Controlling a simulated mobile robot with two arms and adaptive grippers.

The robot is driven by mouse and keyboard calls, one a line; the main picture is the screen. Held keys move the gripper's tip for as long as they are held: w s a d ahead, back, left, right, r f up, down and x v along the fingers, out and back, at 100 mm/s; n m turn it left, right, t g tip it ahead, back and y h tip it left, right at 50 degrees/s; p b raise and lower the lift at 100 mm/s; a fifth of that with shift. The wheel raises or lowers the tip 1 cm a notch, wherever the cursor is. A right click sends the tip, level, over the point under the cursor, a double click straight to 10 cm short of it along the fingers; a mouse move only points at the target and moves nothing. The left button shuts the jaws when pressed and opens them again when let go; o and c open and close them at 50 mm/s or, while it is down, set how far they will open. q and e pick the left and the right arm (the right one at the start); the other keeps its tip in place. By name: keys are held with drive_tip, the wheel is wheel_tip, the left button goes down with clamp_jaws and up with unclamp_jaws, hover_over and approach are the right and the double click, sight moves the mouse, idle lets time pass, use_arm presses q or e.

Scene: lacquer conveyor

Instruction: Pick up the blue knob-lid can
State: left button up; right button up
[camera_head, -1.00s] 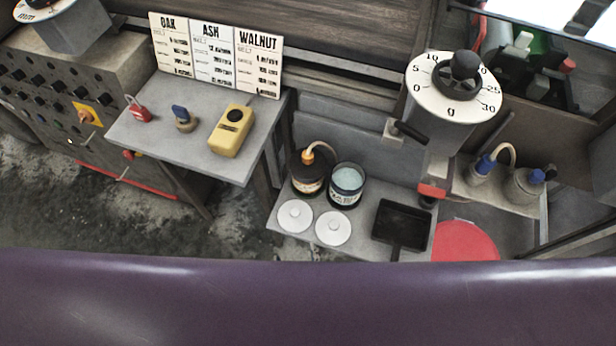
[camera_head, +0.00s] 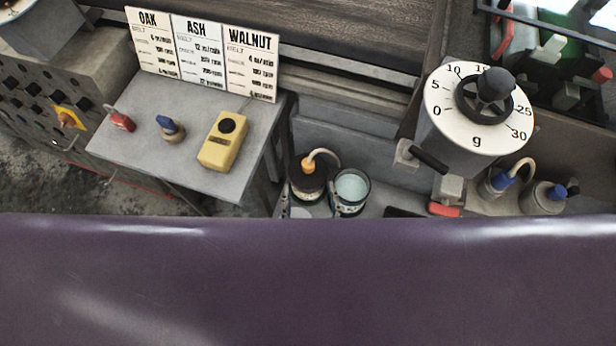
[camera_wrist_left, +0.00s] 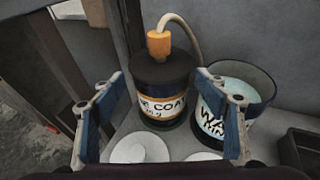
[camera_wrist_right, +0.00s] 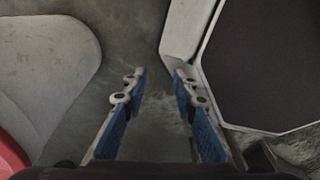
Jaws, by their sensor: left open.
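A grey can with a blue knob on its lid (camera_head: 545,198) stands at the right in the head view, beside a similar can with a blue fitting and a pale hose (camera_head: 498,184). My left gripper (camera_wrist_left: 176,95) is open. In the left wrist view its blue-padded fingers frame a dark can with an orange fitting and hose (camera_wrist_left: 160,82); contact cannot be told. The knob-lid can is not in that view. My right gripper (camera_wrist_right: 160,85) is open and empty above the floor.
An open can of pale blue liquid (camera_head: 351,187) stands close right of the dark can. White discs (camera_wrist_left: 128,149) lie in front. A dial scale (camera_head: 477,110) rises left of the knob-lid can. A side table holds a yellow device (camera_head: 223,145).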

sight(309, 181)
use_arm(q)
drive_tip(key=x, duration=0.4)
drive_tip(key=shift+w+f, duration=0.3)
drive_tip(key=shift+f, duration=0.05)
drive_tip(key=shift+w+f, duration=0.1)
drive_tip(key=shift+w, duration=0.15)
drive_tip(key=shift+c, duration=0.4)
drive_tip(key=c, duration=1.5)
drive_tip(key=shift+c, duration=0.7)
use_arm(e)
drive_tip(key=shift+s+d+r, duration=0.15)
drive_tip(key=shift+s, duration=0.4)
use_arm(q)
drive_tip(key=shift+w, duration=0.1)
drive_tip(key=shift+r+p, duration=0.3)
drive_tip(key=shift+p, duration=0.05)
use_arm(e)
drive_tip(key=shift+r, duration=0.2)
